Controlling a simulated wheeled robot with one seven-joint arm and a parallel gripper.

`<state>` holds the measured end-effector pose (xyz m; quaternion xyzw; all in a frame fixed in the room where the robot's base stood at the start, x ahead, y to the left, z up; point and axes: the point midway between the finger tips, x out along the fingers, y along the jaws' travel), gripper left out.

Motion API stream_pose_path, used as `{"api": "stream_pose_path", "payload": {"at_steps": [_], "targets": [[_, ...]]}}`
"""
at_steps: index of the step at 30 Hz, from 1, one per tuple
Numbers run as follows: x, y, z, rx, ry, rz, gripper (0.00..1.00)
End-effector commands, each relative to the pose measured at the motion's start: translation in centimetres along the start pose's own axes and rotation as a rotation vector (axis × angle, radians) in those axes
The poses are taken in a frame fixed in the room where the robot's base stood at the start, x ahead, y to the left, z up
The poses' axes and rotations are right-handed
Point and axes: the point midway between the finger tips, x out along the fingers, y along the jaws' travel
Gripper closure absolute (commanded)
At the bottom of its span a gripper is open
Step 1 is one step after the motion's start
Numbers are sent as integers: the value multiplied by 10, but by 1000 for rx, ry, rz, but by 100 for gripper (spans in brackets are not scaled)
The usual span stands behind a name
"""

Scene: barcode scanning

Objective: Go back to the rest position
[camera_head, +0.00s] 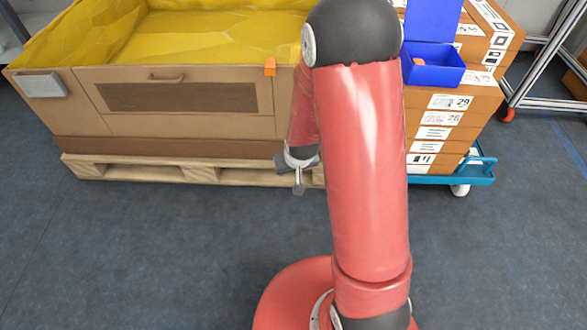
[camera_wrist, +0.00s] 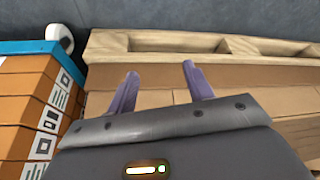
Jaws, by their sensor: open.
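My gripper (camera_wrist: 158,85) shows in the wrist view with its two purple-grey fingers spread apart and nothing between them. In the head view my gripper (camera_head: 299,185) hangs low behind my red arm, in front of the wooden pallet (camera_head: 190,173). My arm is folded over and its upper part covers the middle right of the view. In the wrist view the pallet (camera_wrist: 150,42) and the side of a cardboard bin lie beyond the fingers.
A large cardboard bin (camera_head: 190,128) with a yellow liner (camera_head: 200,35) stands on the pallet. An orange piece (camera_head: 270,67) sits on its rim. Labelled boxes (camera_head: 450,115) with a blue bin (camera_head: 434,65) on top stand on a blue dolly (camera_head: 478,171). The left foreground floor (camera_head: 130,255) is clear.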

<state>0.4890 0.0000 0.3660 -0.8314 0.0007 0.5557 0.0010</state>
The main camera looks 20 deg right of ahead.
Motion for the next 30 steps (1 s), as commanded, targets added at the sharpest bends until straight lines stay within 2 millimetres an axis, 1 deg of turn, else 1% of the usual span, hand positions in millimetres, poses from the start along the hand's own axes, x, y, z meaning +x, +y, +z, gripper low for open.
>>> {"api": "stream_pose_path", "payload": {"at_steps": [9, 11, 13, 14, 17, 18, 20, 21, 22, 23, 24, 26, 27, 29, 30], "targets": [[-2, 0, -1, 0, 1, 0, 48], [-9, 0, -4, 0, 5, 0, 48], [-25, 0, -10, 0, 13, 0, 48], [-35, 0, -12, 0, 17, 1, 48], [-78, 0, -21, 0, 31, 1, 48], [-98, 0, -24, 0, 37, 1, 48], [-127, 0, -24, 0, 44, 2, 48], [-146, 0, -24, 0, 47, 2, 48], [-161, 0, -22, 0, 51, 2, 48], [-175, 0, -20, 0, 53, 2, 48], [-193, 0, -18, 0, 58, 2, 48], [-220, 1, -11, 0, 65, 2, 48], [-237, 1, -6, 0, 69, 2, 48], [-262, 1, 4, 0, 76, 2, 48], [-279, 1, 11, -1, 81, 2, 48]]}}
